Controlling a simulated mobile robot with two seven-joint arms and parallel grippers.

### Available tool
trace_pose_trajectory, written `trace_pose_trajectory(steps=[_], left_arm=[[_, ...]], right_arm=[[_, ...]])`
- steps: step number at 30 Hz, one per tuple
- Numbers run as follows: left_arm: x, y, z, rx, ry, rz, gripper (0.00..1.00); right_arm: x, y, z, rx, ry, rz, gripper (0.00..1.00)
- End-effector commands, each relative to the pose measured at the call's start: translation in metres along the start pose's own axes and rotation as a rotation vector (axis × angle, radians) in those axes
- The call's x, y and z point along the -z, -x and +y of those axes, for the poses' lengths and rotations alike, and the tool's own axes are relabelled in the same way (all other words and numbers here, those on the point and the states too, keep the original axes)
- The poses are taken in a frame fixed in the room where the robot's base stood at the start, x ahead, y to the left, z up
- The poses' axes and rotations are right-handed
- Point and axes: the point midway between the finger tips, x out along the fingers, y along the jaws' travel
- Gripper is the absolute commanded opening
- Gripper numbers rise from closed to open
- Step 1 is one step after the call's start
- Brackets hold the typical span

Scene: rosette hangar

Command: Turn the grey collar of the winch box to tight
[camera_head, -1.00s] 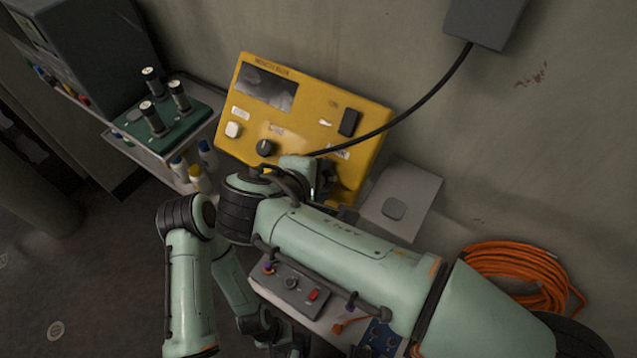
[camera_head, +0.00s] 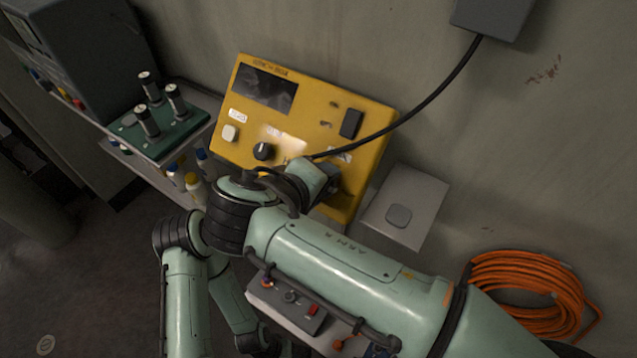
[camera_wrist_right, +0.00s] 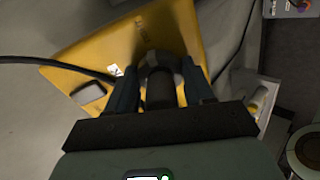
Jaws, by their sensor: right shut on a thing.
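The yellow winch box (camera_head: 312,108) stands against the wall in the head view, with a dark window, a black knob and several switches on its face. It also fills the upper part of the right wrist view (camera_wrist_right: 88,48). The grey collar (camera_wrist_right: 157,62) sticks out from the box face in the right wrist view. My right gripper (camera_wrist_right: 161,80) is shut on the collar, one finger on each side. In the head view my right wrist hides the collar and the fingertips. Any tight mark by the collar is not readable. My left gripper is not in view.
A black cable (camera_head: 432,92) runs from a wall box (camera_head: 492,14) to the winch box, close to my right wrist. A green stand (camera_head: 165,138) with upright cylinders is at left. A grey box (camera_head: 420,192) and an orange hose coil (camera_head: 525,285) are at right.

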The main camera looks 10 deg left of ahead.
Motion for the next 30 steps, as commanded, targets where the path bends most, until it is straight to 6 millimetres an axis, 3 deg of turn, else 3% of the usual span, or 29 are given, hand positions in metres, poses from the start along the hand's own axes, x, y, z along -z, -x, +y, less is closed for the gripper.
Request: trace_pose_trajectory(steps=[9, 10, 12, 23, 30], left_arm=[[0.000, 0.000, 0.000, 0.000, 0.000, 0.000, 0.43], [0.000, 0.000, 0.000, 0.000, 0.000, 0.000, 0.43], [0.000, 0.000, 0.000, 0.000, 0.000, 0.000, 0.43], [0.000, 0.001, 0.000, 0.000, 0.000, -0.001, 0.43], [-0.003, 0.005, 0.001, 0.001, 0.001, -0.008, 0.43]], right_arm=[[0.001, 0.001, 0.001, -0.001, -0.006, 0.003, 0.22], [0.001, 0.001, 0.001, -0.001, -0.006, 0.003, 0.55], [0.001, 0.001, 0.001, 0.000, -0.006, 0.003, 0.78], [0.001, 0.004, 0.000, 0.000, -0.003, 0.002, 0.78], [0.002, 0.043, 0.001, 0.001, -0.002, 0.006, 0.78]])
